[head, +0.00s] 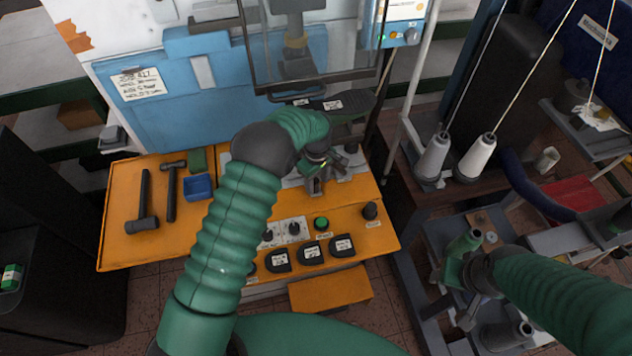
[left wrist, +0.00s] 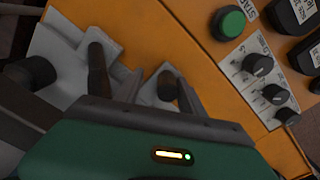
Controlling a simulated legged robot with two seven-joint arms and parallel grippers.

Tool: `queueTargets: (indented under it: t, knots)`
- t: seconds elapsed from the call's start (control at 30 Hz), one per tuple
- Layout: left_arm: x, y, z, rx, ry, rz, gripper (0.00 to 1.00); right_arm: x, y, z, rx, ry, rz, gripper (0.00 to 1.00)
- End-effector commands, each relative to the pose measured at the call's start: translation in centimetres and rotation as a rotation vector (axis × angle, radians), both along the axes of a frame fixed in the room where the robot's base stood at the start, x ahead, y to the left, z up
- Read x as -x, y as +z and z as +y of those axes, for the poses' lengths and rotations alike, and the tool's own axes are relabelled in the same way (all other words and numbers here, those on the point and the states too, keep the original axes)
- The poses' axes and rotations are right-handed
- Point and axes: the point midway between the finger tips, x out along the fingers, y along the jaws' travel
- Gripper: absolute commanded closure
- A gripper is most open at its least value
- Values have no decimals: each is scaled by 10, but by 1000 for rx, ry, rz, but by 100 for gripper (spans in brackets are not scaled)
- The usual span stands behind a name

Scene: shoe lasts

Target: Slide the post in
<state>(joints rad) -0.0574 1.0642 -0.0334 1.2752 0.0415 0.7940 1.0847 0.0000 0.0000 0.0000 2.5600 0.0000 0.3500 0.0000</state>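My left arm reaches over the orange console, and my left gripper (head: 322,166) is low over the grey fixture at the console's back edge. In the left wrist view the green gripper body fills the bottom, and a dark upright rod (left wrist: 98,70) stands by a grey bracket (left wrist: 62,42). A shorter dark peg (left wrist: 168,86) stands on another grey bracket (left wrist: 160,98). I cannot tell which of these is the post, nor whether the left fingers are open or hold anything. My right arm is at the lower right, with its gripper end (head: 462,258) over the grey stand; its fingers are unclear.
The orange console (head: 125,240) carries two dark hammers (head: 143,205), a blue tray (head: 198,187), a green button (head: 321,223) and several black switches. A dark shoe-shaped piece (head: 345,107) is behind the left gripper. Thread cones (head: 477,158) stand at right. The console's left part has free room.

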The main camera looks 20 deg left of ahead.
Motion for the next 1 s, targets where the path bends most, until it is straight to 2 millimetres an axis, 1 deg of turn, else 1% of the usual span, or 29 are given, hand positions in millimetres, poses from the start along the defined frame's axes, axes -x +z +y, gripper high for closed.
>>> queueTargets:
  t: [0.27, 0.37, 0.47, 0.5, 0.67, 0.9, 1.0]
  knots:
    - [2, 2, 0, -1, 0, 3, 54, 0, -2, 0, 0, 0, 0, 48]
    - [-1, 13, -1, -1, 0, 0, 54, 0, -8, 0, 0, 0, 0, 48]
    - [-2, 34, -4, -3, -1, -1, 54, 0, -17, 0, 0, 0, 0, 48]
    - [11, 33, -7, -2, -2, 6, 54, 0, -17, 0, 0, 0, 0, 48]
    - [51, 37, -18, -3, -3, 5, 54, 0, -25, 0, 0, 0, 0, 48]
    - [115, 43, -38, -2, -3, 4, 54, 0, -37, 0, 0, 0, 0, 48]
    - [135, 45, -43, -2, -3, 4, 54, 0, -39, 0, 0, 0, 0, 48]
